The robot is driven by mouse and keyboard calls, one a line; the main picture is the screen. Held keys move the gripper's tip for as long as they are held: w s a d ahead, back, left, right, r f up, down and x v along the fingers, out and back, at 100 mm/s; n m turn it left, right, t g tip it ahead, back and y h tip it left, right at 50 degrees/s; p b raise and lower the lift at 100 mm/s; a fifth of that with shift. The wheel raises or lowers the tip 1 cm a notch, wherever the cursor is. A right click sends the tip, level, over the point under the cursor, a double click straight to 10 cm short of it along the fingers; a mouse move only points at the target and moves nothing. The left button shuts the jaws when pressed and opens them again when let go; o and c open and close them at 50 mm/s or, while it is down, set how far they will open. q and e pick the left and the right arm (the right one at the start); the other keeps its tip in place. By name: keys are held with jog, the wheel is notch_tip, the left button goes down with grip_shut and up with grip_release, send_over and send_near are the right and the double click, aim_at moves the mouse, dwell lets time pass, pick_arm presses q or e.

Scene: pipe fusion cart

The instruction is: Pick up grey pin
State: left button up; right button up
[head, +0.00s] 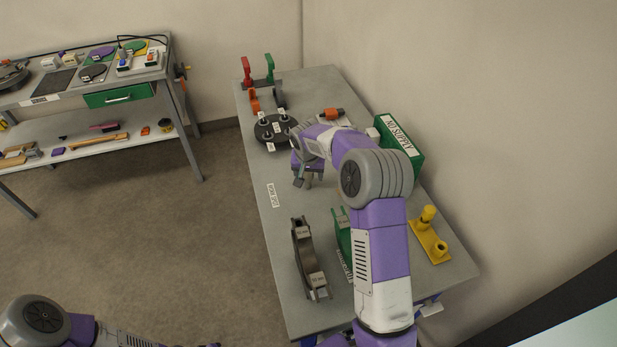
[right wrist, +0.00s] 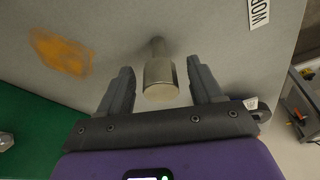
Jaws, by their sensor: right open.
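In the right wrist view a grey metal pin (right wrist: 160,78), with a thick near end and a thinner shank behind, lies between the fingertips of my right gripper (right wrist: 160,82). The gripper is open, with a gap on each side of the pin. In the head view my right gripper (head: 307,178) is over the middle of the grey table (head: 262,215), and I cannot make out the pin there. My left arm (head: 70,330) runs out of the bottom edge; its gripper is not visible.
A dark round stand (head: 272,130) with several upright posts is just behind the gripper. A green box (head: 400,146) stands to its right. A grey curved clamp (head: 309,260), a green holder (head: 343,240) and a yellow fixture (head: 430,238) are nearer.

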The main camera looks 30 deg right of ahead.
jog(key=shift+w+f, duration=0.15)
jog(key=shift+f, duration=0.25)
jog(key=c, duration=1.1)
